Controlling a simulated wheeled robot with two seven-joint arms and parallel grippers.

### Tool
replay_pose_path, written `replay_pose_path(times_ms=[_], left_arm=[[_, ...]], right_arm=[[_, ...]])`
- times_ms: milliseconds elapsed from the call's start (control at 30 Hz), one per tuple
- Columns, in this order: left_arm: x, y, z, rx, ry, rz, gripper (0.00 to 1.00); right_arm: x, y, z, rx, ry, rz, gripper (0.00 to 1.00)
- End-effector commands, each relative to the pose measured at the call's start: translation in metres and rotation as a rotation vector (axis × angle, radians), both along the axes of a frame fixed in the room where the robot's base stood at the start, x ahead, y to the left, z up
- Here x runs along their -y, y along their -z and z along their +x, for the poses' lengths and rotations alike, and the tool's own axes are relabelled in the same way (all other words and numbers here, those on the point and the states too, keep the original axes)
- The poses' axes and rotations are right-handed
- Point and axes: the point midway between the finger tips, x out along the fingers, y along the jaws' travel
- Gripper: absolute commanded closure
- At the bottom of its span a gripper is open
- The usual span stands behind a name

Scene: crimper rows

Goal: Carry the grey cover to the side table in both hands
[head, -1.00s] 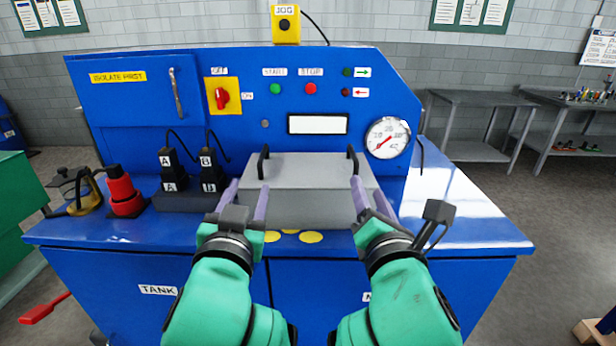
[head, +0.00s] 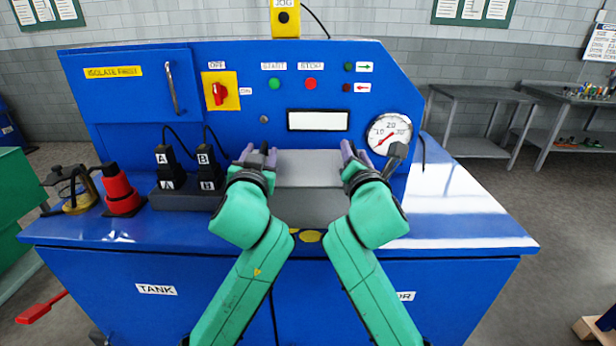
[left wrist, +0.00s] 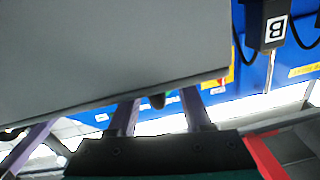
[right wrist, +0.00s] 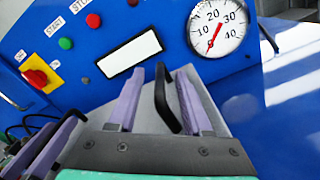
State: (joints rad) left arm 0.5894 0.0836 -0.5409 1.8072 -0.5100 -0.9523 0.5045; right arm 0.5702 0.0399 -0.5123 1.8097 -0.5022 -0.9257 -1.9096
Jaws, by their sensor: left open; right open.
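The grey cover (head: 308,207) is a box-like lid on the blue machine's top, below the display; it also fills the upper left of the left wrist view (left wrist: 100,55). My left gripper (head: 260,157) is open at the cover's left side; the left handle is mostly hidden, and a dark end shows between the fingers in the left wrist view. My right gripper (head: 352,155) is open at the right side. In the right wrist view the black right handle (right wrist: 165,102) stands between its two purple fingers, with gaps visible. A grey metal table (head: 478,101) stands at the back right.
The blue machine panel (head: 240,125) rises close behind the cover, with a gauge (head: 388,133) at right. Black plug blocks (head: 208,170) and a red item (head: 121,191) stand left. The blue top right of the cover is clear. Another table (head: 580,100) holds small items.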

Motion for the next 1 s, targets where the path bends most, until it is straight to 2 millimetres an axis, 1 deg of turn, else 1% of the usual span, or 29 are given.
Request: replay_pose_path(times_ms=[167, 200, 300, 1000], left_arm=[[0.0002, -0.0002, -0.0003, 0.000, 0.000, 0.000, 0.50], [0.0002, -0.0002, -0.0003, 0.000, 0.000, 0.000, 0.66], [0.0002, -0.0002, -0.0004, 0.000, 0.000, 0.000, 1.00], [0.0001, 0.0003, -0.0005, -0.001, 0.000, 0.001, 1.00]], right_arm=[[-0.0001, 0.0001, -0.0002, 0.000, 0.000, 0.000, 0.50], [0.0000, 0.0002, -0.0002, 0.000, 0.000, 0.000, 0.66], [0.0000, 0.0002, -0.0003, 0.000, 0.000, 0.000, 1.00], [-0.0002, 0.0010, -0.0004, -0.002, 0.000, -0.001, 1.00]])
